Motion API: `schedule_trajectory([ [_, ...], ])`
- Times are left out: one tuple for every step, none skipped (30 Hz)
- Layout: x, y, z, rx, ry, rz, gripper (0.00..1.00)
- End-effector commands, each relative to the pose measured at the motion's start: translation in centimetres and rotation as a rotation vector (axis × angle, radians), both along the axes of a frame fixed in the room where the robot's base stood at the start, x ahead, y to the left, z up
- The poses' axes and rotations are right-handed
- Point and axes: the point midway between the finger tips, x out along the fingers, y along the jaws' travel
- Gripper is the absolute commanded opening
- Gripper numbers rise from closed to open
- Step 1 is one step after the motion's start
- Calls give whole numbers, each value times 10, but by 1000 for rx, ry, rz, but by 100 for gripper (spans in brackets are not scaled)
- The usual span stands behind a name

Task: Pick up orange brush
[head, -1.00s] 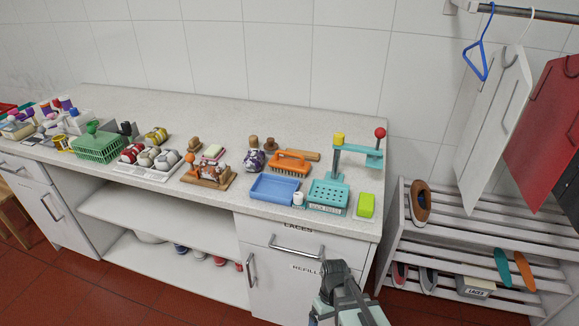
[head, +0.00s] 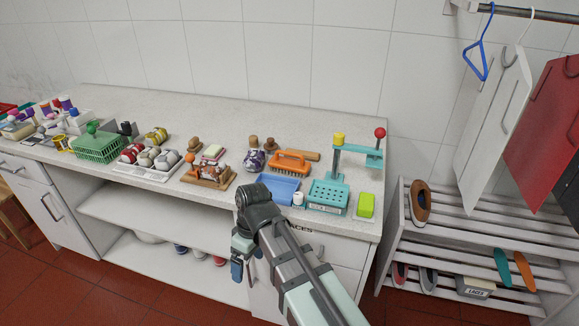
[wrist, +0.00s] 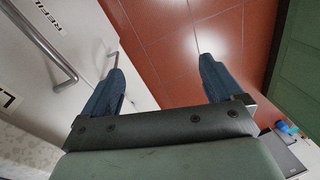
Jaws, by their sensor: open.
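The orange brush (head: 289,162) lies on the counter behind the blue tray (head: 262,187). It has an orange body with a handle loop on top and pale bristles below. My gripper (head: 246,268) hangs in front of the cabinet, below the counter edge and apart from the brush. In the wrist view my gripper (wrist: 160,82) shows two blue fingers wide apart with nothing between them. The brush is not in the wrist view. My arm hides part of the tray's front and the counter edge.
A teal press (head: 332,190) with a red knob and a green block (head: 366,205) stand right of the tray. A purple patterned shoe (head: 252,159) stands left of the brush. A wooden stand (head: 208,176) is further left. A drawer handle (wrist: 45,55) is close to my gripper.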

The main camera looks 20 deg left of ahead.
Motion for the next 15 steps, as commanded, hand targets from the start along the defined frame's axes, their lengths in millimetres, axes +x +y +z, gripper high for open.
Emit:
schedule_trajectory([
  [6,9,13,19,-13,20,94],
  [9,13,20,29,-19,32,94],
  [14,17,30,45,-29,47,94],
  [20,20,37,57,-37,56,94],
  [26,23,44,69,-47,67,94],
  [35,27,54,86,-59,77,94],
  [45,29,62,100,-70,85,94],
  [56,30,70,115,-84,90,94],
  [72,32,81,135,-102,98,94],
  [85,31,89,149,-117,102,94],
  [96,31,96,161,-130,105,94],
  [112,29,104,177,-148,108,94],
  [124,27,111,188,-163,111,94],
  [136,25,118,199,-177,111,94],
  [153,21,127,212,-197,114,94],
])
